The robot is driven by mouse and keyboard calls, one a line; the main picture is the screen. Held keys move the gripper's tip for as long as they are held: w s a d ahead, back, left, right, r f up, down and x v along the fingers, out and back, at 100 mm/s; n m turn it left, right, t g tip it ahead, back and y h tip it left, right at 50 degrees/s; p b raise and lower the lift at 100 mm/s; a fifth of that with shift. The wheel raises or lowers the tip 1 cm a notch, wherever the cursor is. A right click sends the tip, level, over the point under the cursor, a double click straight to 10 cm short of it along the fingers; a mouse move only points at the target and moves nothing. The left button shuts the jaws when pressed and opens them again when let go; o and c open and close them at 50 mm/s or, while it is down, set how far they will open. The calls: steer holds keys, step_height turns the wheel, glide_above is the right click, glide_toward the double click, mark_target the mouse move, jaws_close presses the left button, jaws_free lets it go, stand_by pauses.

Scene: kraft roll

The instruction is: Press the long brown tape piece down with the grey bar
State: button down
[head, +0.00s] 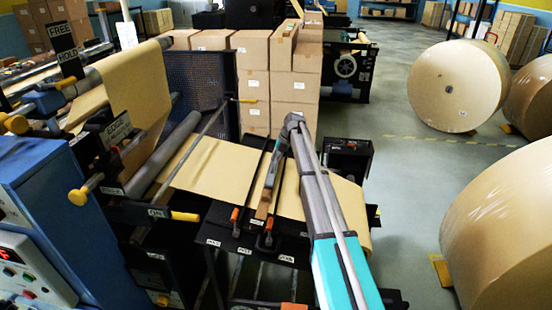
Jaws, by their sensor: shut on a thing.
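A darker brown strip, which looks like the long tape piece (262,211), lies across the paper web between two black clamp bars. Only its near end shows clearly. My arm reaches in from the bottom right, bends at a grey elbow and comes down over this strip. My gripper (277,152) is at the far end of the arm, small and partly hidden by the arm. A narrow grey shape, seemingly the grey bar (270,176), is in it, along the line of the strip. I cannot tell whether the bar touches the tape.
Black clamp bars with orange ends (269,238) flank the strip closely. A rod with a yellow handle (185,216) and a grey roller (176,145) stand to the left. A blue cabinet (70,225) is at bottom left. Stacked cartons (293,100) stand behind; large paper rolls (505,225) are right.

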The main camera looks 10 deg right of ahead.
steer(key=shift+d+f+b+x, duration=0.1)
steer(key=shift+d+b+x, duration=0.15)
steer(key=shift+b+x, duration=1)
steer(key=shift+d+f+b+x, duration=0.1)
steer(key=shift+d+b+x, duration=0.1)
steer(key=shift+b+x, duration=1.05)
steer(key=shift+s+f, duration=0.15)
steer(key=shift+s+a+f+b, duration=0.1)
steer(key=shift+f+b, duration=0.3)
steer(key=shift+b, duration=0.05)
steer(key=shift+r, duration=0.2)
steer(key=shift+r+p, duration=0.35)
steer(key=shift+p, duration=0.4)
steer(key=shift+w+a+r+p+v, duration=0.1)
steer(key=shift+a+p+v, duration=0.1)
steer(key=shift+p+v, duration=1.1)
steer(key=shift+w+a+r+p+v, duration=0.1)
steer(key=shift+a+p+v, duration=0.05)
steer(key=shift+p+v, duration=1.1)
steer(key=shift+w+a+r+p+v, duration=0.1)
steer(key=shift+a+p+v, duration=0.1)
steer(key=shift+p+v, duration=1.05)
